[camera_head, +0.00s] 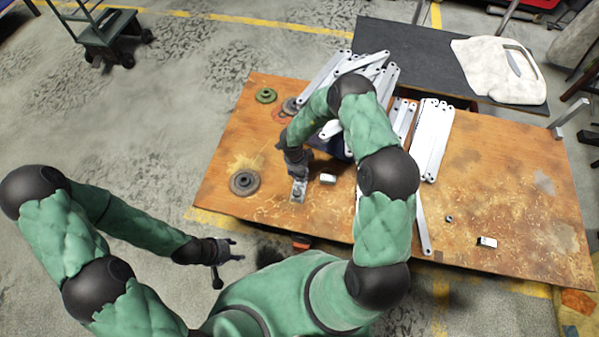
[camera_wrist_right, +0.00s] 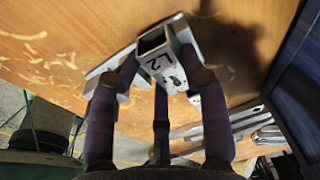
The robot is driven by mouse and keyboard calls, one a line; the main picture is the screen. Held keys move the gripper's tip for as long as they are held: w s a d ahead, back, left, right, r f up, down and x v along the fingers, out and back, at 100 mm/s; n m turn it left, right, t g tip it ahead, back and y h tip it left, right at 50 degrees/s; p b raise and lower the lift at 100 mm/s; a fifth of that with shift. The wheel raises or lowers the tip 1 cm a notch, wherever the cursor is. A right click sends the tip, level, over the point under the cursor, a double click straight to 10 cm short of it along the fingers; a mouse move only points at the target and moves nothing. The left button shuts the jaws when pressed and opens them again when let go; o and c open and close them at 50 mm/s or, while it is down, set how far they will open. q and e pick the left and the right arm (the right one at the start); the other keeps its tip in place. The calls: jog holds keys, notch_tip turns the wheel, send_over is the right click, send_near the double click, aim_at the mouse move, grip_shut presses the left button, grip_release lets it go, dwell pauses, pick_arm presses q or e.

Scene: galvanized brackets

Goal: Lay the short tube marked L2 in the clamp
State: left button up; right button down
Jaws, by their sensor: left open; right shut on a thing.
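The short tube marked L2 (camera_wrist_right: 153,42) shows in the right wrist view as a square metal tube with a dark open end and the black marking on its side. My right gripper (camera_wrist_right: 160,82) is shut on it, with fingers on both sides. Light grey metal, seemingly the clamp (camera_wrist_right: 186,34), lies right against the tube; I cannot tell whether the tube is seated. In the head view my right gripper (camera_head: 297,172) is low over the grey metal (camera_head: 298,190) near the table's front edge. My left gripper (camera_head: 228,250) is open and empty, off the table's front.
A short light block (camera_head: 328,179) lies just right of my right gripper, another (camera_head: 487,242) at the table's right. A dark round disc (camera_head: 244,183) lies at left. The right half of the wooden table (camera_head: 510,190) is mostly clear.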

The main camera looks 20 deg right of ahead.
jog(key=c, duration=0.9)
grip_release()
jog(key=shift+s+f, duration=0.6)
jog(key=shift+f, duration=0.1)
jog(key=o, duration=0.4)
jog(key=shift+f, duration=0.15)
jog(key=shift+c, duration=0.2)
jog(key=shift+w+d+f, duration=0.1)
jog(key=shift+w, duration=0.05)
jog(key=shift+r, duration=0.25)
jog(key=shift+w+r, duration=0.1)
jog(key=shift+w, duration=0.05)
jog(key=shift+w+r, duration=0.1)
jog(key=shift+r, duration=0.05)
notch_tip(320, 180, up, 12)
jog(key=a, duration=0.1)
jog(key=shift+w+f, duration=0.2)
jog(key=shift+w, duration=0.1)
